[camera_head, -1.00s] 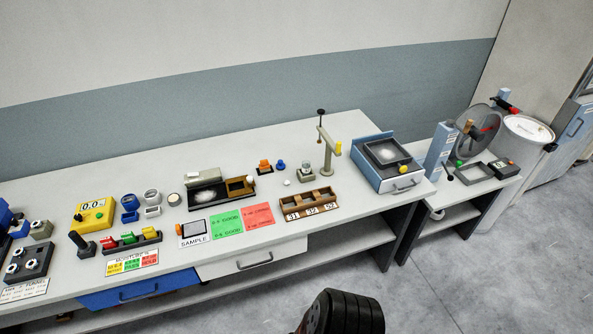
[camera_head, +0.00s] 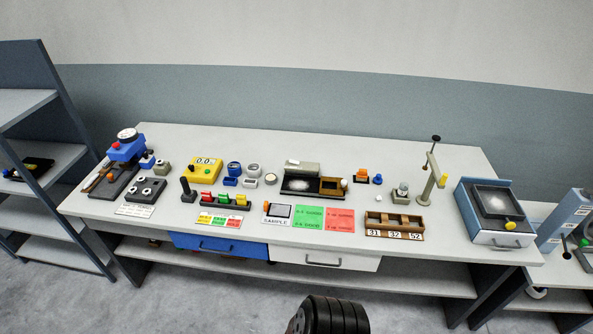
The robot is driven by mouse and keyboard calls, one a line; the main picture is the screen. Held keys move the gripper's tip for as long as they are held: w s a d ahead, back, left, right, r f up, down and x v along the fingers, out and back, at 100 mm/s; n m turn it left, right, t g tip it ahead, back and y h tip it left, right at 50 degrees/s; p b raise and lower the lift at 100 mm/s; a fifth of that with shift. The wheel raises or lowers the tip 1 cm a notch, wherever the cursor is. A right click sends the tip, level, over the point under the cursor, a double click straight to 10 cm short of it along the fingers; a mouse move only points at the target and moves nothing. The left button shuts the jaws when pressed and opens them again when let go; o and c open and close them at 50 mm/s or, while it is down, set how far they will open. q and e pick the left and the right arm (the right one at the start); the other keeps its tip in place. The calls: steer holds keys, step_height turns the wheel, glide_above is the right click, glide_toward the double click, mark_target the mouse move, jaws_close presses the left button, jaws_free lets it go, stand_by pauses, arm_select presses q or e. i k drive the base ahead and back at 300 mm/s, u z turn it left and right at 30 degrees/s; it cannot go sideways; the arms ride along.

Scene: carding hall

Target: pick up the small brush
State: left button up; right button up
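I cannot pick out a small brush with certainty. A thin brown wooden piece (camera_head: 96,183) lies at the left end of the bench, beside the dark base of a blue device (camera_head: 126,150); it is too small to tell whether it is a brush. A wooden-ended tray (camera_head: 331,186) with a dark, pale-dusted plate sits mid-bench. Neither of my grippers shows in the head view. A black ribbed part (camera_head: 335,316), which seems to be mine, stands at the bottom edge.
The long white bench (camera_head: 420,160) holds a yellow meter (camera_head: 203,171), a wooden compartment rack (camera_head: 394,226) and a blue-grey box (camera_head: 497,212) at right. Blue (camera_head: 219,243) and white (camera_head: 322,259) drawers are shut. Shelves (camera_head: 40,150) stand left. Grey floor in front is open.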

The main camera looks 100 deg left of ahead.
mark_target(362, 173)
steer(key=u, duration=1.95)
